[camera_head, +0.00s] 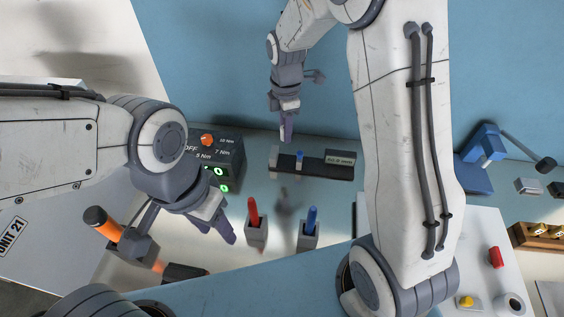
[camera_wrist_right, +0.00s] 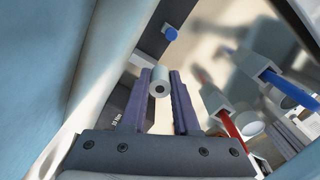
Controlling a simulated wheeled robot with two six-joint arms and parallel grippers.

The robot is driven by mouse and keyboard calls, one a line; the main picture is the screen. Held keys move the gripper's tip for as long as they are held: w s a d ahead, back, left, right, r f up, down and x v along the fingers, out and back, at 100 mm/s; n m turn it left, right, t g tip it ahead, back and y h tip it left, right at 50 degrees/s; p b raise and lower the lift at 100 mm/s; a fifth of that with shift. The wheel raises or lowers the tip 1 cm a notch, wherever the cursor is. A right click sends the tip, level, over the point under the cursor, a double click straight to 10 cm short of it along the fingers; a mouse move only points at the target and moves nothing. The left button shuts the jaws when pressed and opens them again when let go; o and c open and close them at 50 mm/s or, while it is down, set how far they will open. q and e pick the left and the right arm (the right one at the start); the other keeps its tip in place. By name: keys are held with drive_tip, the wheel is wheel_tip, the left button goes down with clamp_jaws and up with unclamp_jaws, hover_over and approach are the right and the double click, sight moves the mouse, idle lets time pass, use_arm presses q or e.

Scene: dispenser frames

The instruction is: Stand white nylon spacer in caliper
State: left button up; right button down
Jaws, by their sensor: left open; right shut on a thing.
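The white nylon spacer (camera_wrist_right: 160,82), a short cylinder with a dark hole in its end, is between the fingertips of my right gripper (camera_wrist_right: 159,88) in the right wrist view. In the head view my right gripper (camera_head: 286,134) points down, over the back left end of the caliper, and I cannot make out the spacer there. The caliper (camera_head: 318,169) is a dark bar with a small blue part and a labelled display. My left gripper (camera_head: 222,225) is open and empty at the left, apart from the caliper.
A dark torque box (camera_head: 228,160) with an orange knob stands left of the caliper. Red (camera_head: 254,211) and blue (camera_head: 311,217) handled tools stand in grey holders in front. An orange-handled tool (camera_head: 101,222) is far left. A blue press-like device (camera_head: 482,150) is right.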

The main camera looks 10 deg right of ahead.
sight(284, 164)
drive_tip(key=shift+w+f+b, duration=0.25)
drive_tip(key=shift+f+b, duration=0.3)
drive_tip(key=shift+f, duration=0.4)
wheel_tip(284, 164, down, 10)
drive_tip(key=shift+r+p, duration=0.15)
drive_tip(key=shift+p, duration=0.9)
use_arm(q)
drive_tip(key=shift+w+d+r, duration=0.1)
drive_tip(key=shift+w, duration=0.2)
use_arm(e)
drive_tip(key=shift+f, duration=0.2)
drive_tip(key=shift+f, duration=0.15)
drive_tip(key=c, duration=0.7)
unclamp_jaws()
drive_tip(key=shift+o, duration=0.2)
